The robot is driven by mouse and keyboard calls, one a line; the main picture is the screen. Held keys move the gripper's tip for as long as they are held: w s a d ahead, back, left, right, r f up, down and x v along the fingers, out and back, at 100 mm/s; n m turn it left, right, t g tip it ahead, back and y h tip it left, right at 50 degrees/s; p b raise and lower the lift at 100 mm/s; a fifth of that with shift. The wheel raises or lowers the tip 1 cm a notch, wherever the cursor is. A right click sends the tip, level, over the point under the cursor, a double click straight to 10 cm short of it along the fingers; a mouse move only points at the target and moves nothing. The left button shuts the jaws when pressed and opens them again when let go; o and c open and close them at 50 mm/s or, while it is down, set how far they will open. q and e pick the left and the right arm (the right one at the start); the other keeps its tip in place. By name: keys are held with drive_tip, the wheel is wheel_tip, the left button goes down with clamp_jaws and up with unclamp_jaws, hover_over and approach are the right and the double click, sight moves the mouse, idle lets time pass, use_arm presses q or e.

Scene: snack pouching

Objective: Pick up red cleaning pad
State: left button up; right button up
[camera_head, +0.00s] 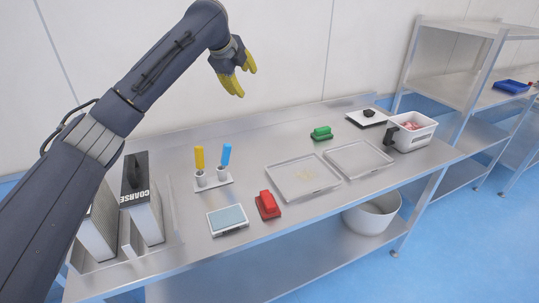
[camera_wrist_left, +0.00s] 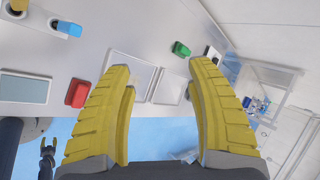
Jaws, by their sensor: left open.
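The red cleaning pad (camera_head: 267,205) lies on the steel table near its front edge, just right of a flat grey-screened device. It also shows in the left wrist view (camera_wrist_left: 78,94), left of the yellow fingers. My left gripper (camera_head: 239,82) is raised high above the back of the table, well apart from the pad. Its yellow fingers (camera_wrist_left: 160,90) are spread and empty. A green pad (camera_head: 321,133) sits farther back on the table. My right gripper is not clearly visible in the head view.
Two shallow trays (camera_head: 303,196) (camera_head: 360,175) lie right of the red pad. The screened device (camera_head: 228,220) is left of it. A holder with yellow and blue handles (camera_head: 214,184) and a box marked COARSE (camera_head: 142,205) stand farther left. A white container (camera_head: 411,145) stands at right.

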use_arm(q)
drive_tip(key=s+d+f+m+g, duration=0.35)
drive_tip(key=s+d+f, duration=0.2)
drive_tip(key=f, duration=0.35)
drive_tip(key=m+g+y, duration=0.3)
drive_tip(key=m+g, duration=0.1)
drive_tip(key=m, duration=0.1)
hover_over(268, 198)
wheel_tip(268, 198, down, 20)
drive_tip(key=shift+s+f, duration=0.1)
drive_tip(key=shift+f, duration=3.3)
drive_tip(key=shift+c, duration=0.5)
clamp_jaws()
